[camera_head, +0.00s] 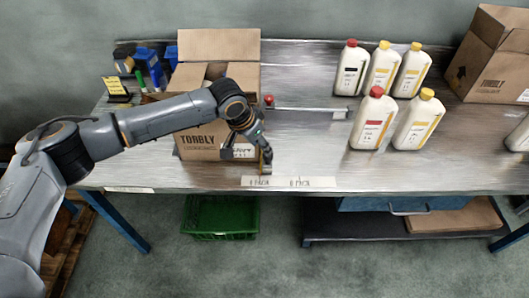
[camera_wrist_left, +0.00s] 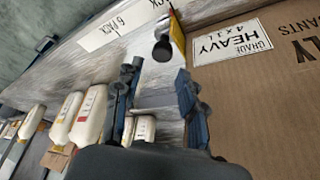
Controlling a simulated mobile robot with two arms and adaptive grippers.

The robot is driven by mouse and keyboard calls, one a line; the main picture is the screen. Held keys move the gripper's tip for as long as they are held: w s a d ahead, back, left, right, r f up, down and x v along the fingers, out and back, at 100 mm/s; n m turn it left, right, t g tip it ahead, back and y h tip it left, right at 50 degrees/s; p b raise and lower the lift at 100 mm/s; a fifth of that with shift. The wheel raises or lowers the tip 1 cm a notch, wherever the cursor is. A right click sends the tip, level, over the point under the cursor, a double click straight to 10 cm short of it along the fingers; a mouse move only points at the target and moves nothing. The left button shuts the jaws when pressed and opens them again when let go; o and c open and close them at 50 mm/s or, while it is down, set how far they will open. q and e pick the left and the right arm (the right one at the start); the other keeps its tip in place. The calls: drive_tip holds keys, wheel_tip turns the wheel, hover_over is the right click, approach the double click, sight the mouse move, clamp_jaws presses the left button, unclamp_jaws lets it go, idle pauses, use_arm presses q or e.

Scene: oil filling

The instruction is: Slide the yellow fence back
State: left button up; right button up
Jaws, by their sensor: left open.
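The yellow fence (camera_wrist_left: 177,32) shows in the left wrist view as a narrow yellow strip beside the cardboard box, with a dark round knob (camera_wrist_left: 162,49) next to it. In the head view only a small bit of yellow (camera_head: 267,168) shows below my left gripper (camera_head: 264,150), near the table's front edge; the arm hides the rest. The left gripper (camera_wrist_left: 158,80) is open, its two dark fingers apart, pointing towards the knob. The knob lies just beyond the fingertips, and I see nothing held between them. My right gripper is not in view.
An open cardboard box (camera_head: 199,143) stands close beside the left gripper. A metal rail (camera_head: 310,110) with a red knob (camera_head: 268,100) lies behind it. Several oil bottles (camera_head: 373,120) stand to the right. White pack labels (camera_head: 290,182) mark the front edge.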

use_arm(q)
drive_tip(key=x, duration=0.3)
drive_tip(key=p+x, duration=0.1)
drive_tip(key=x, duration=0.3)
drive_tip(key=shift+w+f, duration=0.25)
drive_tip(key=shift+w, duration=0.05)
drive_tip(key=shift+a, duration=0.1)
clamp_jaws()
